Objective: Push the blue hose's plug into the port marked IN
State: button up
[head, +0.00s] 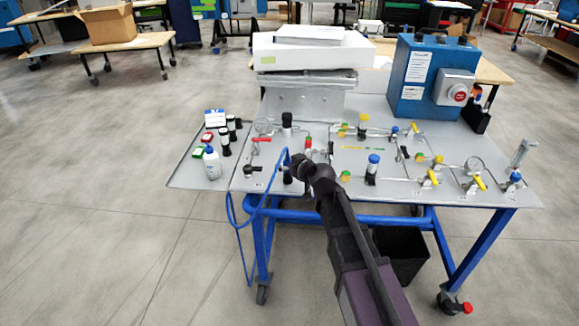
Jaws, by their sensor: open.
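The blue hose (240,236) rises in an arch beside my gripper on the panel table, then hangs in a loop over the table's front left edge. My gripper (292,164) is at the end of my dark arm, low over the front left part of the panel. It is small in this view and is open. The upper end of the hose is close to the gripper, and its plug cannot be made out. The IN marking is too small to read, so I cannot tell which fitting is that port.
The grey panel (400,192) carries several valves, gauges and pipes. A side tray (186,172) at left holds a white bottle (212,162) and small dark bottles. A blue control box (412,75) with a red button stands at the back right. Floor at left is clear.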

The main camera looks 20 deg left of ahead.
grip_shut()
dwell(0.3)
jog(key=shift+r, duration=0.25)
jog(key=shift+r+p, duration=2.05)
jog(key=shift+p, duration=0.2)
jog(key=shift+a, duration=0.1)
